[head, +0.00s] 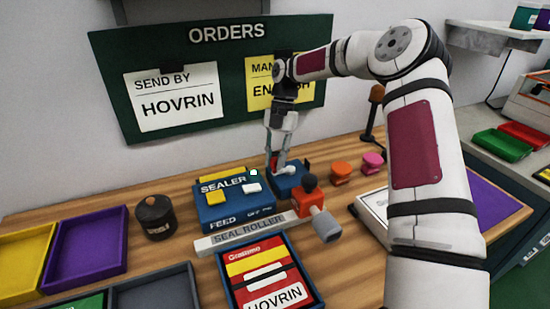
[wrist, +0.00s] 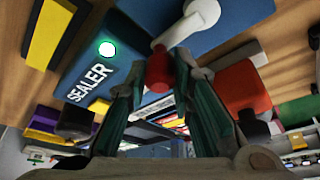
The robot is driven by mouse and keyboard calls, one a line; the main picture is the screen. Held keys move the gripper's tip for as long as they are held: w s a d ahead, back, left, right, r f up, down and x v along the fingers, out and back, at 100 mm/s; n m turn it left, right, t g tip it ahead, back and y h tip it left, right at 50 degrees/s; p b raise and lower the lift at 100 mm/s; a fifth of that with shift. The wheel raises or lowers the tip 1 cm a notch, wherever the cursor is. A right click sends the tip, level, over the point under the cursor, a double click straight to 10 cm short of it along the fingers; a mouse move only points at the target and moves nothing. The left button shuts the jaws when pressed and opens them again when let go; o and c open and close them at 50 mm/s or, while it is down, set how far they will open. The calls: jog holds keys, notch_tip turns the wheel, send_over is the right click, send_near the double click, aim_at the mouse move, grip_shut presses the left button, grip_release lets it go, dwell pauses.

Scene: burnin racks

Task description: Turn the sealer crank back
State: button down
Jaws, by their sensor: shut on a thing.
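The sealer (head: 240,207) is a blue box on the wooden bench, with a yellow block, a white block and a lit green lamp on top. Its lettered face (wrist: 88,75) is also in the wrist view. The crank (head: 289,170) has a white arm at the sealer's right rear part. The wrist view shows the crank's white arm (wrist: 198,22) and red knob (wrist: 158,68). My gripper (head: 277,166) reaches down onto it from above. In the wrist view my gripper (wrist: 157,82) is shut on the red knob, a finger on either side.
A red block (head: 308,204) with a dark ball and the seal roller bar (head: 240,234) stand in front. A dark jar (head: 155,216) is left of the sealer; orange (head: 340,172) and pink (head: 373,161) knobs are right. A purple tray (head: 88,246) is far left.

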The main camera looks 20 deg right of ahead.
jog(key=c, duration=1.4)
grip_release()
jog(key=shift+o, duration=0.2)
jog(key=v, duration=1.2)
jog(key=shift+s+f, duration=0.1)
